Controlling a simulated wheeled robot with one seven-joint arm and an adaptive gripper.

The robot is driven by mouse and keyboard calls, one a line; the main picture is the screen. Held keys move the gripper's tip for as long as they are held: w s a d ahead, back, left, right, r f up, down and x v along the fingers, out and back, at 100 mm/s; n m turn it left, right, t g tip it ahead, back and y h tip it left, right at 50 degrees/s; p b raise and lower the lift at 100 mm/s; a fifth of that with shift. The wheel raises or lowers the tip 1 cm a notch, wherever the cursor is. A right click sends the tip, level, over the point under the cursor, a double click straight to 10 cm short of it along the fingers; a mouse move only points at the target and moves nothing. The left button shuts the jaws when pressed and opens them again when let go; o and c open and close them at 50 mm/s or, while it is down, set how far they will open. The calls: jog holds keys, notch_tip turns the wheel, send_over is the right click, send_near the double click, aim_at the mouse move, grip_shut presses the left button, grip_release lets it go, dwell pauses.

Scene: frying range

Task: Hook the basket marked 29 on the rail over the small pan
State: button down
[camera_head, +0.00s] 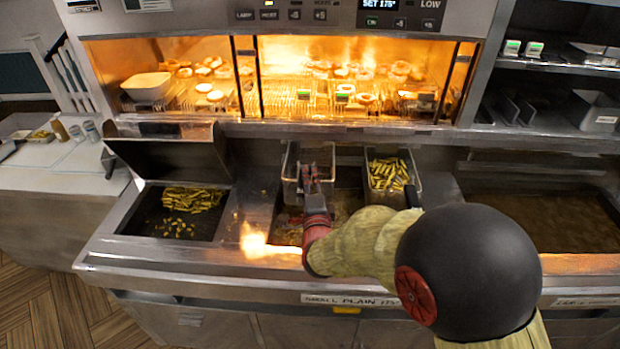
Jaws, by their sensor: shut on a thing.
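My gripper (313,186) is over the small pan (288,236), with its fingers pointing to the back. It is shut on a wire basket (291,165), most likely by its handle, which the fingers hide. The basket is at the back of the pan, close to the rear wall. I cannot tell whether it hangs on the rail or is held just off it. I see no food in the part that shows, and no number is readable. A second basket (419,180), with fries in it, is at the back just to the right. The rail itself is hard to make out.
A tray of fries (145,224) with a raised lid (168,158) is at the left. A large oil pan (540,220) is at the right. The lit warming cabinet (350,118) stands behind the pans. My arm covers the front right of the small pan.

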jog(key=shift+f+b, duration=0.55)
jog(key=shift+b, duration=0.45)
dwell(0.4)
jog(key=c, duration=1.6)
grip_release()
jog(key=shift+f, duration=0.1)
jog(key=s, duration=0.4)
jog(key=s+d, duration=0.1)
jog(key=s, duration=0.6)
jog(key=shift+s+d, duration=0.2)
jog(key=shift+s, duration=0.2)
jog(key=shift+r, duration=0.2)
